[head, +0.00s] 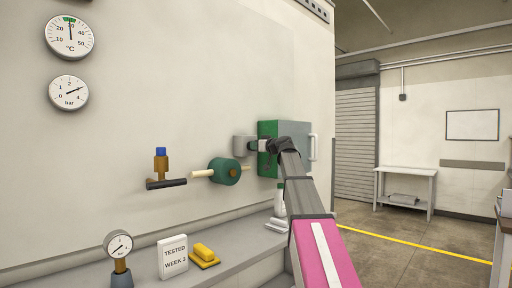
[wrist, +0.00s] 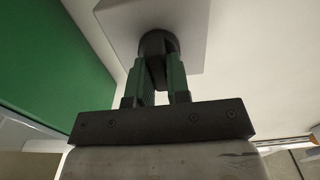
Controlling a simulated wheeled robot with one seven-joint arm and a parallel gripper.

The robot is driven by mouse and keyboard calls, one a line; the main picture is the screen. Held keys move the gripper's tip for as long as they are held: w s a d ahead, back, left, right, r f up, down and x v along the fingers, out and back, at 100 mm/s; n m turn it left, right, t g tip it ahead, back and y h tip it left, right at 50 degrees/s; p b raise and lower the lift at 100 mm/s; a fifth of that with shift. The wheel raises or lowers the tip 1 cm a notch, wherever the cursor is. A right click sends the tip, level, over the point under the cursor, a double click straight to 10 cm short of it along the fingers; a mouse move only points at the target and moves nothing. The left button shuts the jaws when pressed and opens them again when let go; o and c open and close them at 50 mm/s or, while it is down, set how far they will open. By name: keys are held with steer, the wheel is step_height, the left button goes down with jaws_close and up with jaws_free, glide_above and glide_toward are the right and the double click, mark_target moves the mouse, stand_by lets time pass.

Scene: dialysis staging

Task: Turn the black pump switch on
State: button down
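The black pump switch (wrist: 158,42) is a dark round knob with a narrow grip, on the face of a grey box (wrist: 112,22). My gripper (wrist: 161,76) reaches up to it in the wrist view. Its two green-padded fingers stand close on either side of the knob's grip and appear to be shut on it. In the head view the grey box (head: 243,145) is on the wall left of a green cabinet, and my gripper (head: 258,146) is at its right side. The switch is hidden there.
The green cabinet (head: 268,130) with a pale handle is close beside my wrist. A green wheel valve (head: 224,171) and a black-handled brass valve (head: 161,167) are to the left. The ledge below bears a gauge (head: 119,246), a sign (head: 173,256) and a yellow item (head: 204,255).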

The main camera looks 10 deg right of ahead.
steer(key=shift+m, duration=0.3)
steer(key=m, duration=1.1)
steer(key=shift+w+d+f, duration=0.15)
steer(key=shift+d, duration=0.05)
steer(key=shift+m, duration=0.3)
stand_by(0.4)
steer(key=c, duration=1.1)
jaws_free()
steer(key=v, duration=1.1)
